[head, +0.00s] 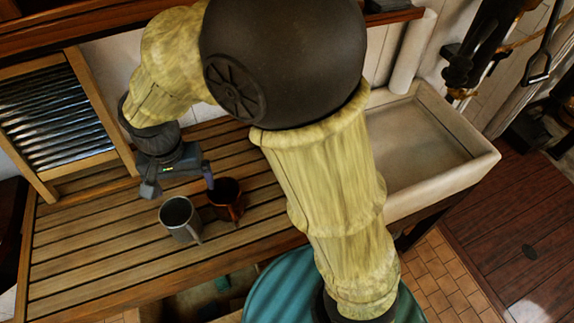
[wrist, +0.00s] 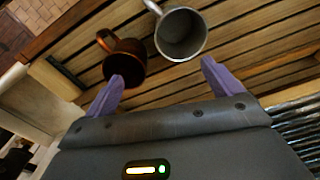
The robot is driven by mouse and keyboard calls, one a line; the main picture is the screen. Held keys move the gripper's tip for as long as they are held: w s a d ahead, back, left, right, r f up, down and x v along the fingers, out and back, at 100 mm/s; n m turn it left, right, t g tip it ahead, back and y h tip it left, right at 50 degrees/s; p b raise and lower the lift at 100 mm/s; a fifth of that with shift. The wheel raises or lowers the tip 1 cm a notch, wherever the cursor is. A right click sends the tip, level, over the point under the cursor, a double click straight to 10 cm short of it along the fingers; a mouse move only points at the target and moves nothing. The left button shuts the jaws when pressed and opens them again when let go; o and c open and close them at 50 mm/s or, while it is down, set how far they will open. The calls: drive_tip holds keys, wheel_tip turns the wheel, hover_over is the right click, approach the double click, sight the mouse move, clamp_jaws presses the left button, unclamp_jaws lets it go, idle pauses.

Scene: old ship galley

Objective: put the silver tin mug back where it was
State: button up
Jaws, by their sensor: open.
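The silver tin mug (head: 176,222) stands upright on the slatted wooden counter (head: 120,255). Its handle points toward the lower right in the head view. A copper-brown mug (head: 232,205) stands close beside it on the right. My gripper (head: 180,181) is open and empty, just behind the two mugs. In the wrist view, my fingertips (wrist: 163,72) are spread apart below the mugs. The silver tin mug (wrist: 181,36) lies ahead of the gap between them. The copper mug (wrist: 124,66) lies ahead of the left fingertip, which overlaps its lower edge in the picture.
A washboard (head: 52,118) with a wooden frame leans at the back left of the counter. A pale stone sink (head: 485,160) adjoins the counter on the right. The counter's left and front parts are bare. My arm hides the counter's right end.

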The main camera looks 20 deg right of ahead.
drive_tip(key=s+d+f+t, duration=0.1)
drive_tip(key=d, duration=1.1)
drive_tip(key=s+d+f+n+t, duration=0.1)
drive_tip(key=d, duration=1.2)
drive_tip(key=shift+d+f, duration=0.25)
drive_tip(key=shift+f, duration=0.05)
drive_tip(key=shift+w, duration=0.1)
drive_tip(key=shift+d, duration=0.1)
